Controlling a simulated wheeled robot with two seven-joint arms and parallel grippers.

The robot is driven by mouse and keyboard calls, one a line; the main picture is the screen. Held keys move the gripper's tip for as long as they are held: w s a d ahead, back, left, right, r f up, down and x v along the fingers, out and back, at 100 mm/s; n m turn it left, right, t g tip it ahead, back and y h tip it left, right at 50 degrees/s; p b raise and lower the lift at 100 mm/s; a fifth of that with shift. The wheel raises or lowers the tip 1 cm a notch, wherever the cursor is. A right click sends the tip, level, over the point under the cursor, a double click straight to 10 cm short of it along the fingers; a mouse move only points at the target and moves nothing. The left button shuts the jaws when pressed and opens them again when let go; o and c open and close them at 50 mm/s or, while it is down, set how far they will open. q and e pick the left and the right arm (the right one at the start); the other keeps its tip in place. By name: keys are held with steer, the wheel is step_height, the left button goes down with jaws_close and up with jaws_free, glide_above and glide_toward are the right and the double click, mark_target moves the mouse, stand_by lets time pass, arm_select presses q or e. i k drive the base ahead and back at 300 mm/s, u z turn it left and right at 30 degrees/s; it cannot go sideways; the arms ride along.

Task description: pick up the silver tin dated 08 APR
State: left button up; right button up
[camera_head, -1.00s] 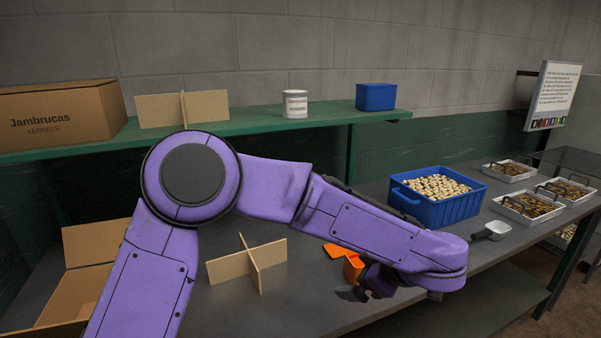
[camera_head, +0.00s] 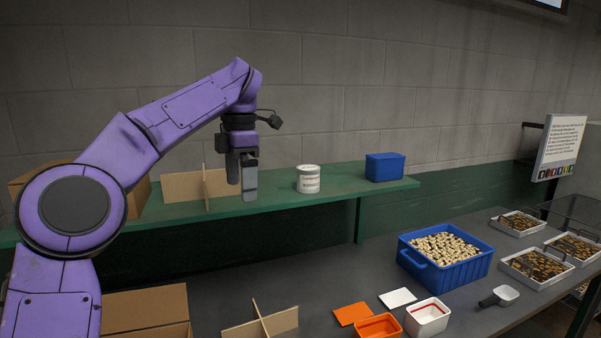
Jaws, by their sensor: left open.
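A pale, whitish-silver round tin (camera_head: 309,179) stands upright on the green shelf (camera_head: 350,187). It has a printed label on its front, but the writing is too small for me to read a date. My left gripper (camera_head: 242,184) points down, to the left of the tin and apart from it. It is open, seen mostly side-on, and nothing shows between its fingers. My right gripper is out of view.
A cardboard divider (camera_head: 185,187) stands behind my left gripper on the shelf, and a blue bin (camera_head: 384,167) stands right of the tin. Below, the grey table holds a blue crate (camera_head: 462,272) of pale pieces, orange (camera_head: 379,326) and white (camera_head: 428,317) containers, and several trays.

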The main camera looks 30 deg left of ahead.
mark_target(308, 175)
steer(key=i, duration=1)
